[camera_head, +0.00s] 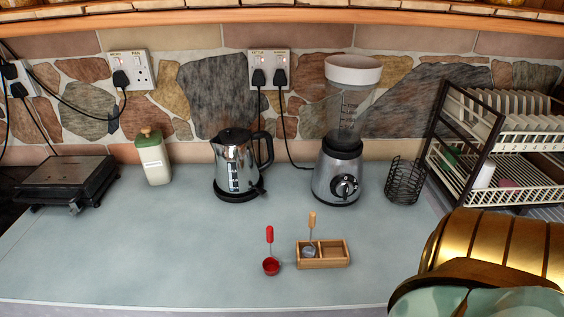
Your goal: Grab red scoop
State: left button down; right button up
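The red scoop (271,266) stands on the grey-blue counter near its front edge, left of a small wooden box (323,263). Its round red bowl rests on the counter and its handle points up, ending in a red grip. A second scoop with a tan grip (312,220) and a grey bowl sits in the left compartment of the box. The red scoop is apart from the box and nothing covers it. Neither of my grippers is in view.
A kettle (234,165), a blender (340,170) and a black wire basket (404,181) stand behind the scoops. A dish rack (490,150) stands at the right, a green-lidded jar (154,160) and a black appliance (68,182) at the left. The front-left counter (130,250) is clear.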

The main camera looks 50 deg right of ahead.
aim_at(270, 266)
jog(key=l+z, duration=0.15)
jog(key=z, duration=0.2)
jog(key=k+l+z, duration=0.1)
jog(key=z, duration=0.25)
jog(key=l+z, duration=0.3)
jog(key=j, duration=0.1)
